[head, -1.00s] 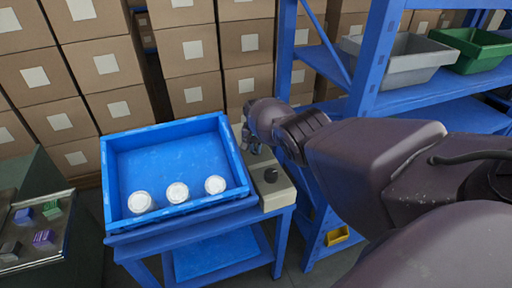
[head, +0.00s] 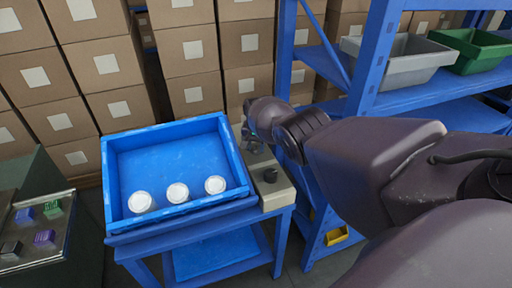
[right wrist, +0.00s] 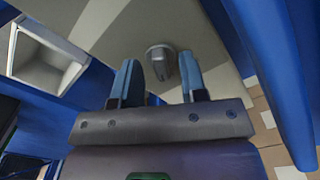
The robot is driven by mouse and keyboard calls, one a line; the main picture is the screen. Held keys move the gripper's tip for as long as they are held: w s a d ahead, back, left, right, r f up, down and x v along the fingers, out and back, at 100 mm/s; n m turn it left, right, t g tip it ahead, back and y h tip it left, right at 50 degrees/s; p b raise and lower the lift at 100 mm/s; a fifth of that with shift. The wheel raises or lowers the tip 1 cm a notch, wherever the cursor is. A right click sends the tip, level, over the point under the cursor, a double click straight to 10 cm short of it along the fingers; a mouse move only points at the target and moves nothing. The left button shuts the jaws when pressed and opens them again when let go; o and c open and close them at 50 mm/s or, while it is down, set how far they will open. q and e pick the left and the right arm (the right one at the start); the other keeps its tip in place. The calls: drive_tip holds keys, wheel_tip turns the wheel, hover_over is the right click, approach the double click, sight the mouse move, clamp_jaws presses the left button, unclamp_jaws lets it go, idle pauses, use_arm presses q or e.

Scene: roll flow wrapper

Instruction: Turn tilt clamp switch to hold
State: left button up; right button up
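A beige control box (head: 276,194) is fixed along the right side of the blue tilted table. A black round knob (head: 270,175) sits on its near end. My right gripper (head: 254,145) is over the far part of this box and hides much of it in the head view. In the right wrist view, a grey switch knob (right wrist: 161,61) stands on a beige panel (right wrist: 110,25). The open fingers of my right gripper (right wrist: 158,82) point toward it, one on each side, with gaps showing. I cannot tell how the switch is set. My left gripper is not in view.
A blue tray (head: 112,170) with three white round lids or rolls (head: 177,193) is on the table, left of the box. A blue shelf rack (head: 370,70) with grey and green bins stands close on the right. Stacked cartons (head: 190,50) fill the back.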

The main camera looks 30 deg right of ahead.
sight(256, 149)
wheel_tip(256, 149, up, 10)
drive_tip(key=p, duration=0.5)
idle(0.3)
